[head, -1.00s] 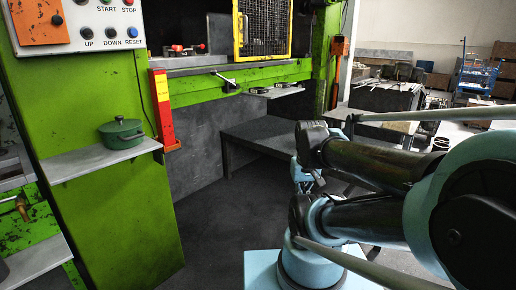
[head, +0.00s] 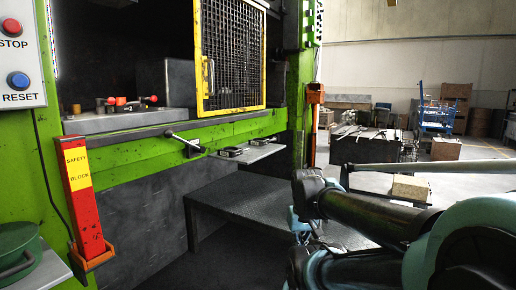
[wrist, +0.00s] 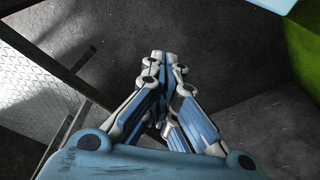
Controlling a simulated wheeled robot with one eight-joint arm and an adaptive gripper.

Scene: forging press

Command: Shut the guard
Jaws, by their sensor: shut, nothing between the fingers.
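The guard (head: 230,50) is a yellow-framed panel of dark mesh on the green press. It covers the right part of the press opening, and the left part is uncovered. A small upright handle (head: 211,77) shows near its left edge. My gripper (wrist: 165,58) shows in the wrist view with its fingers together and nothing between them, above a dark floor. In the head view my folded arm fills the lower right, well apart from the guard.
A lever (head: 183,141) and a small shelf (head: 248,152) project from the press front. A red safety block (head: 84,195) stands at the left beside a green pot (head: 14,250). A dark low table (head: 250,208) stands below the press. A cluttered bench (head: 372,145) is farther back.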

